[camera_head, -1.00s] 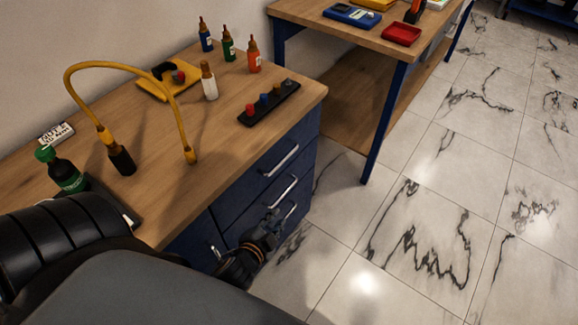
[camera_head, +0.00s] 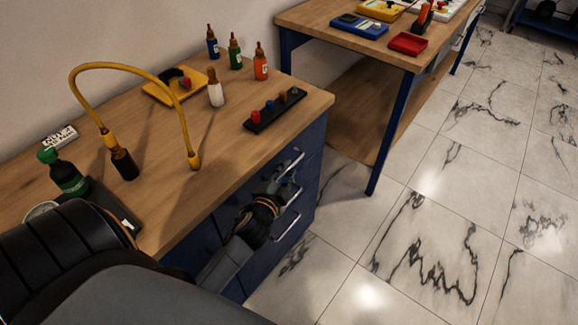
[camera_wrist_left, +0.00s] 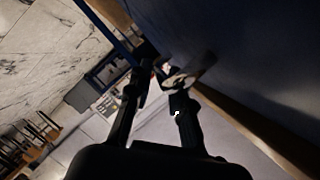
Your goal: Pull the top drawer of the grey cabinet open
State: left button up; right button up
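The cabinet (camera_head: 309,150) under the wooden worktop looks dark blue, not grey. Its drawer fronts face right, with bar handles. The top drawer's silver handle (camera_head: 293,163) is partly hidden by my left gripper (camera_head: 281,181), which is right at it, below the worktop edge. No gap at the top of the drawer front is visible. In the left wrist view my gripper (camera_wrist_left: 160,87) has its two fingers apart. A pale metal piece, apparently the handle (camera_wrist_left: 188,77), shows close to the right fingertip; I cannot tell whether they touch. My right gripper is not in view.
A lower handle (camera_head: 288,224) is just below my wrist. The worktop (camera_head: 240,140) holds bottles, a yellow cable and a black strip with knobs (camera_head: 270,110). A second table (camera_head: 370,150) stands behind. The tiled floor (camera_head: 430,220) in front is clear.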

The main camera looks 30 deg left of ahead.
pick_arm(q)
jog(key=shift+x, duration=1.2)
grip_shut()
jog(key=shift+d, duration=0.1)
